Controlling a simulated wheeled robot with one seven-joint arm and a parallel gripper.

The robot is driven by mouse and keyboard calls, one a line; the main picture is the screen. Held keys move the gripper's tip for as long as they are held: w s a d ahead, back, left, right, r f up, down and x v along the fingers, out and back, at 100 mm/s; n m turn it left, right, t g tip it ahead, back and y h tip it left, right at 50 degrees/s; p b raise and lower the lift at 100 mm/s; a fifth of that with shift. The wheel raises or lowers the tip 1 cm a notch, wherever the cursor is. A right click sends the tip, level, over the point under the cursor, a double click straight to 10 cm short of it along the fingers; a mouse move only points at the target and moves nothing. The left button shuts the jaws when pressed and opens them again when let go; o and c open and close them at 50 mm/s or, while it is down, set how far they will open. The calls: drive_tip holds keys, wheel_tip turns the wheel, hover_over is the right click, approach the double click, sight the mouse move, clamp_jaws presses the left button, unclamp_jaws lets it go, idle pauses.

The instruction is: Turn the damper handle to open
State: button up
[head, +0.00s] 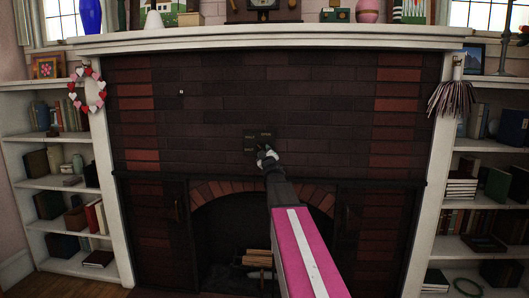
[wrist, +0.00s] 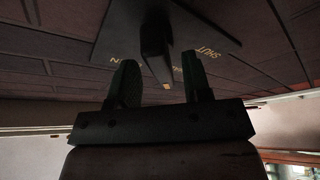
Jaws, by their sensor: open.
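The dark damper plate (head: 279,140) is on the brick chimney breast above the arched firebox, with small pale labels. In the wrist view the plate (wrist: 120,30) fills the top, with "SHUT" legible on the right and another label partly hidden on the left. The dark bar-shaped damper handle (wrist: 155,45) sticks out from it. My gripper (head: 266,155) is at the plate and largely covers the handle in the head view. In the wrist view my gripper (wrist: 161,78) is open, one finger on each side of the handle's end, with visible gaps. I cannot tell how deep the handle sits between them.
A white mantel shelf (head: 270,38) with a clock, vases and frames runs above. White bookshelves (head: 60,180) stand left and right. A heart garland (head: 87,90) hangs at left, a tassel bundle (head: 455,97) at right. Logs (head: 258,258) lie in the firebox.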

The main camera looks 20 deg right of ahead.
drive_tip(key=shift+x, duration=0.85)
drive_tip(key=shift+a, duration=0.1)
drive_tip(key=c, duration=0.8)
drive_tip(key=shift+m, duration=0.4)
drive_tip(key=m+h, duration=0.1)
drive_tip(key=m, duration=0.1)
drive_tip(key=m+h, duration=0.2)
drive_tip(key=m, duration=0.1)
drive_tip(key=shift+r+m+t, duration=0.15)
drive_tip(key=shift+m+t, duration=0.15)
drive_tip(key=shift+s+d+m+g+h, duration=0.1)
drive_tip(key=shift+d+m+g+h, duration=0.1)
drive_tip(key=shift+m+h, duration=1.05)
drive_tip(key=shift+d+m+g+h, duration=0.15)
drive_tip(key=shift+m+h, duration=0.4)
drive_tip(key=shift+m, duration=1.3)
